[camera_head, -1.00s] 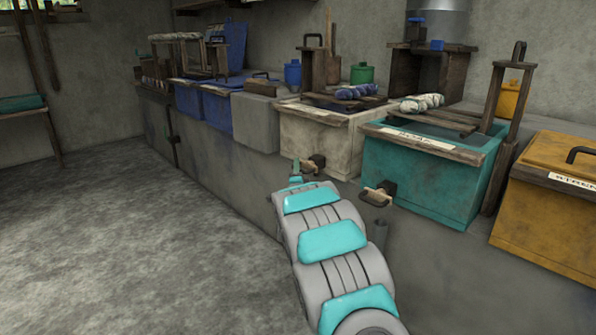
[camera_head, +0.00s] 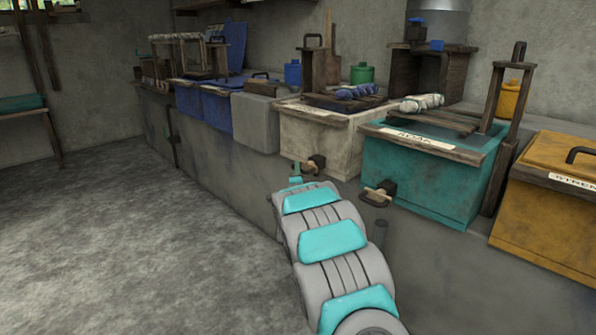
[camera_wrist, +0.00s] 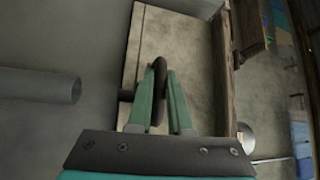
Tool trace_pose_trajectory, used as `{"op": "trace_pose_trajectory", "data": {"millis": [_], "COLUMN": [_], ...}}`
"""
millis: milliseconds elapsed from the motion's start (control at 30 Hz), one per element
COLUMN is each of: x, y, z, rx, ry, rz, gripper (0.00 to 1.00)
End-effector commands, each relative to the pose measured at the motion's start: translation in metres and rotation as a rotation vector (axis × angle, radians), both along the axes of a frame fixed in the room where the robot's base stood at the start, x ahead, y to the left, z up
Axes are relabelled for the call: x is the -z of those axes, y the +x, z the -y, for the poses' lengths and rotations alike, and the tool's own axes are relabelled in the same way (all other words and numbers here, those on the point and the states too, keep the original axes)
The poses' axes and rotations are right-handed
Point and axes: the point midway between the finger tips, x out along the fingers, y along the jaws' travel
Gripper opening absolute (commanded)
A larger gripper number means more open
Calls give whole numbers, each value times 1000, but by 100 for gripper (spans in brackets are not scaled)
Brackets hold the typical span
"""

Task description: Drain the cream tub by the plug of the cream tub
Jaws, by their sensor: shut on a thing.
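The cream tub (camera_head: 328,139) stands on the long grey ledge between a grey block and the teal tub. Its plug (camera_head: 317,163), a dark bung with a pale handle to its left, is low on its front wall. In the wrist view the tub's pale wall (camera_wrist: 185,65) fills the middle, with a wooden rim on the right. My gripper (camera_wrist: 162,78) has its two green fingers around the dark curved part of the plug (camera_wrist: 159,66) and is shut on it. In the head view my arm hides most of the gripper, just below the plug.
The teal tub (camera_head: 430,180) has a similar plug (camera_head: 378,195) close to the right of my arm. A yellow tub (camera_head: 548,220) stands farther right. A grey pipe (camera_wrist: 40,85) shows left in the wrist view. The floor (camera_head: 130,240) on the left is clear.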

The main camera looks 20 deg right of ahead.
Motion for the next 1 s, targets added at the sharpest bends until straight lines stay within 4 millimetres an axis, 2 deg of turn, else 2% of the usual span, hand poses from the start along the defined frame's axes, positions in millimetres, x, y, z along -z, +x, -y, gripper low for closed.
{"op": "trace_pose_trajectory", "data": {"millis": [767, 1000], "x": [1, 3], "y": [0, -5], "z": [0, -16], "rx": [0, -2], "ry": [1, 1], "rz": [0, -2], "gripper": [0, 0]}}
